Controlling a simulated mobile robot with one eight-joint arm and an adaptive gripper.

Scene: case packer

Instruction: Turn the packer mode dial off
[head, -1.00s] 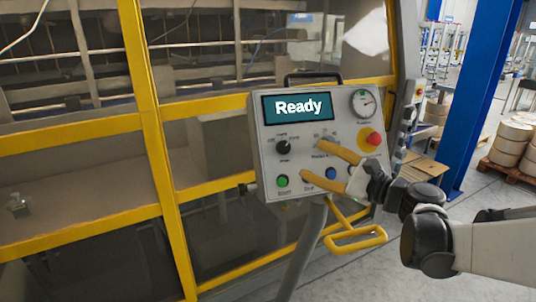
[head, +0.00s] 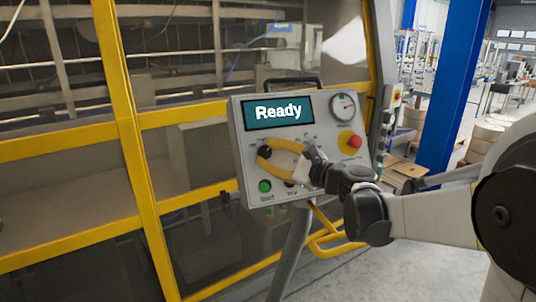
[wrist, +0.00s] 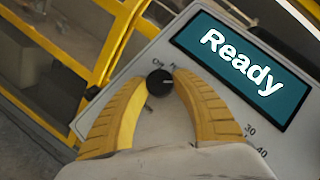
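The packer mode dial (wrist: 159,82) is a round black knob with a pale pointer mark, on the grey control panel (wrist: 145,65). In the wrist view it sits between the two yellow fingertips of my gripper (wrist: 161,80). The fingertips are drawn in close against both sides of the knob, and any small gap is hard to make out. In the head view my gripper (head: 263,152) reaches the panel from the right at the dial (head: 265,152), which its fingers partly cover. The small labels around the dial are partly readable at most.
The panel's screen (head: 278,112) reads "Ready". A gauge (head: 343,107) and a red emergency button on yellow (head: 350,141) lie to the right. A green Start button (head: 265,186) is below the dial. A yellow-framed guard (head: 128,130) stands behind and to the left.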

